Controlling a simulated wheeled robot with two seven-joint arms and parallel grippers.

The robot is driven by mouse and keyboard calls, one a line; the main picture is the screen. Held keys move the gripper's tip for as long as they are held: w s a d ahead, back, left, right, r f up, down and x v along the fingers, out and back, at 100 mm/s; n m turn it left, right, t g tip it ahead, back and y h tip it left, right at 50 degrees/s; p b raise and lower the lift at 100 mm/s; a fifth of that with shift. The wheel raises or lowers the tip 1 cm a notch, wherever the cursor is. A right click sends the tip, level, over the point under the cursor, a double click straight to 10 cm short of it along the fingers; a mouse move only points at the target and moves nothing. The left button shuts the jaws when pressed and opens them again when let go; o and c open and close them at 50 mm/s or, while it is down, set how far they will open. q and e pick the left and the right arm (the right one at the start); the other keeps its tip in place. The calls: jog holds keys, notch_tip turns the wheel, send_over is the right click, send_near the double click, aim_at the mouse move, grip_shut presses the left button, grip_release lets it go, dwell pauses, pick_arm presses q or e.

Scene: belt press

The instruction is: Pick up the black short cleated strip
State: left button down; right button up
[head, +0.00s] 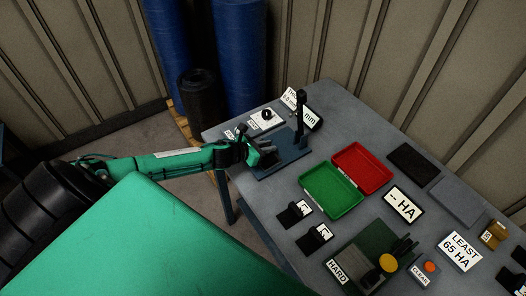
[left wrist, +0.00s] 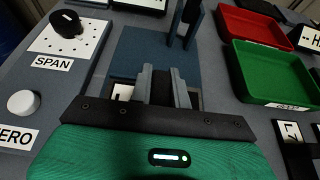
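My left gripper (head: 262,152) is at the front edge of the blue stand on the table. In the left wrist view its two grey fingers (left wrist: 165,86) stand close together with a dark narrow band between them. Two small black pieces with white labels, one (head: 290,215) behind the other (head: 311,240), lie on the table to the right of the gripper. One black piece also shows at the lower right of the left wrist view (left wrist: 298,158). I cannot tell which is the short cleated strip. My right gripper is not in view.
The stand's blue base (head: 283,157) carries an upright dark post (head: 300,112). A SPAN knob panel (head: 265,118) is behind. The green HARD device (head: 355,262) stands nearer the front.

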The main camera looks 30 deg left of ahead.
aim_at(267, 144)
pick_arm(q)
jog(key=shift+r, duration=0.1)
notch_tip(267, 144, up, 20)
dwell(0.8)
jog(key=shift+d, duration=0.1)
dwell(0.4)
